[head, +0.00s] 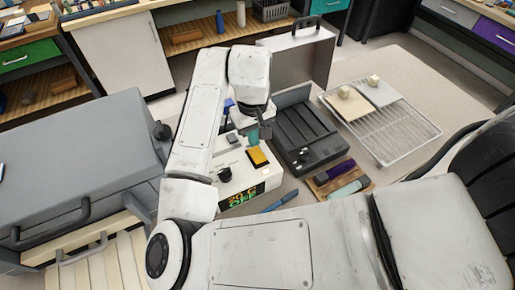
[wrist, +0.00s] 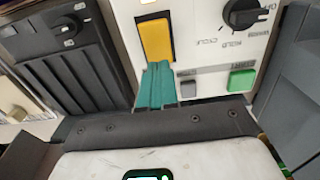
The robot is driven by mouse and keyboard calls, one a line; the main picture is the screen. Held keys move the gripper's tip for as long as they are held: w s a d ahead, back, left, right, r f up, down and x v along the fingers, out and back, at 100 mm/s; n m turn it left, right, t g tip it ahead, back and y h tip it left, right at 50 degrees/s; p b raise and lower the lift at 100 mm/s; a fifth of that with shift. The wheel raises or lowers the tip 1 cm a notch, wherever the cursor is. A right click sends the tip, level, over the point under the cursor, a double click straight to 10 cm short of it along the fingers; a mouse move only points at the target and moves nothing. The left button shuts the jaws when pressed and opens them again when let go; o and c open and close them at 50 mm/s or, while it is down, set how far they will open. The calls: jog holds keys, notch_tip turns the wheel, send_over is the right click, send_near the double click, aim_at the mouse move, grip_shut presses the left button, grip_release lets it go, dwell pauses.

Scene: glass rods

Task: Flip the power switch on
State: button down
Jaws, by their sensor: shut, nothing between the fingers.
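The white control box (head: 236,158) stands on the table. The power switch appears to be its yellow rocker (head: 258,157), which also shows in the wrist view (wrist: 156,40) in a dark frame. The display (head: 243,195) on the box's front reads OFF in green below a yellow line. My gripper (head: 254,138) is above the box, just behind the yellow rocker in the head view. In the wrist view its teal fingers (wrist: 158,66) are shut together and empty, with tips at the rocker's near edge. I cannot tell whether they touch it.
The box also has a black knob (wrist: 240,13), a green button (wrist: 242,80) and a grey button (wrist: 188,90). A dark ribbed device (head: 305,130) stands close on the right, with a wire rack (head: 400,135) beyond it. A grey case (head: 80,150) is at left.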

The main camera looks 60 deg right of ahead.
aim_at(254, 150)
notch_tip(254, 150, up, 5)
jog(key=p, duration=0.3)
jog(key=shift+f+p, duration=0.2)
jog(key=shift+p, duration=0.2)
dwell(0.3)
